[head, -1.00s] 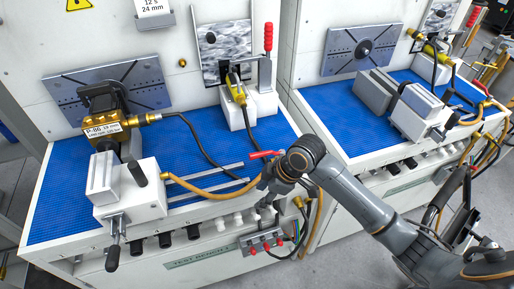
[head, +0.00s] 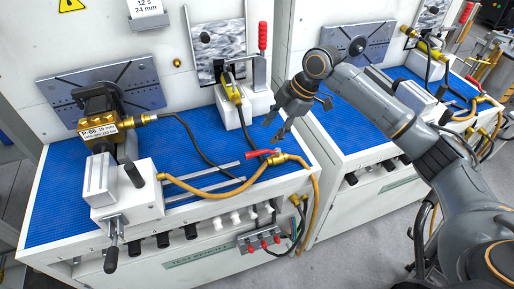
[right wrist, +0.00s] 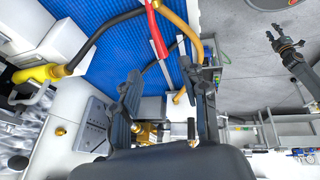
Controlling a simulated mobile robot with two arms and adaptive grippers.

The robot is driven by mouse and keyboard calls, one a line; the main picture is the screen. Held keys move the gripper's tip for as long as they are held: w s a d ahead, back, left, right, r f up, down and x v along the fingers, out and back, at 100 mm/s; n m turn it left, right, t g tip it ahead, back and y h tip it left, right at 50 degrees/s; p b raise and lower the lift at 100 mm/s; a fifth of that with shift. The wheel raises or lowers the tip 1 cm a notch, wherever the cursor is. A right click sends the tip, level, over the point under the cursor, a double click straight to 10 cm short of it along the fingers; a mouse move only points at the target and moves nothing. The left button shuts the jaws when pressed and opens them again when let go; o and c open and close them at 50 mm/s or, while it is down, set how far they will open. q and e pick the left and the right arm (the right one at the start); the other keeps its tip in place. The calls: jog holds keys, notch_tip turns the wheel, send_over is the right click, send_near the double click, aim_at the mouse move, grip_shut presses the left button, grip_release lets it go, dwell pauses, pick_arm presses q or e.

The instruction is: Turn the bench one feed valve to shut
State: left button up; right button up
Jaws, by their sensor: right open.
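The feed valve on the front edge of bench one has a red lever (head: 262,153) above a brass body (head: 284,160). The lever points left across the blue mat, and hoses run from both sides of the body. In the right wrist view the red lever (right wrist: 157,30) stands near the top, beyond the fingers. My right gripper (head: 274,130) is open and empty, above the mat just behind the lever and apart from it. Its spread fingers (right wrist: 163,88) show in the right wrist view. A dark gripper (right wrist: 286,48), seemingly my left, shows there over the floor; its opening is unclear.
A brass pump (head: 100,120) and a vise (head: 128,190) stand left on bench one. A clamp with a red handle (head: 262,36) stands at the back. A box with red knobs (head: 263,244) hangs on the front. A second bench (head: 375,150) is to the right.

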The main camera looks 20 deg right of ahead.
aim_at(256, 152)
jog(key=p+x, duration=0.1)
jog(key=x, duration=0.9)
jog(key=shift+a+f+p, duration=0.1)
jog(key=shift+f+p, duration=0.15)
jog(key=shift+p, duration=0.15)
grip_shut()
